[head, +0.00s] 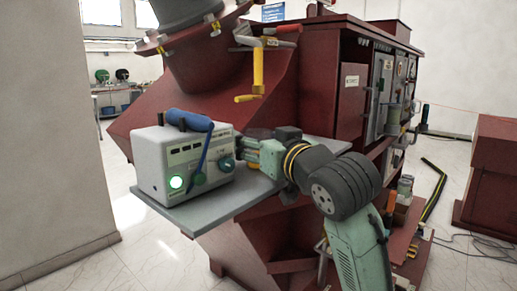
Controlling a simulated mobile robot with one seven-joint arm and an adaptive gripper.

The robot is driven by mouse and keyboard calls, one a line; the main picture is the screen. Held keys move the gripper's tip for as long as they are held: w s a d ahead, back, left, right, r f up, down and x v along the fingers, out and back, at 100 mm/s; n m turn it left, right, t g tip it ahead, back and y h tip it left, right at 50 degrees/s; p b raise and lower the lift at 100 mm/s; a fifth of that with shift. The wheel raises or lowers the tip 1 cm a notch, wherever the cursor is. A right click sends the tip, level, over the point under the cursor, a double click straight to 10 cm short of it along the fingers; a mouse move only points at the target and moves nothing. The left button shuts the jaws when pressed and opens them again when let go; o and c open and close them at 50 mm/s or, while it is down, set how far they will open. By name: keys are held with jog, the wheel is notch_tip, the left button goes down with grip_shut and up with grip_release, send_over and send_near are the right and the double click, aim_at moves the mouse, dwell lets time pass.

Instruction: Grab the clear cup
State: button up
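I cannot make out a clear cup for certain. My gripper (243,152) is at the end of my arm, over the grey shelf and close to the right side of a light grey instrument box (165,165). Its fingers point left toward the box. They are small and partly merge with the box's knob side, so I cannot tell whether they are open or shut, or whether anything is between them. A small pale jar-like item (405,186) stands on the lower right ledge, but I cannot tell if it is a cup.
The grey shelf (190,215) sticks out from the dark red transformer (180,105). A blue-handled tool (190,120) lies on the box. A yellow-handled crank (258,75) hangs above my gripper. A red block (490,170) stands at the right. Cables lie on the floor.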

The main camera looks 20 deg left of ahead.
jog(key=shift+c, duration=0.2)
jog(key=c, duration=1.3)
jog(key=shift+r, duration=0.15)
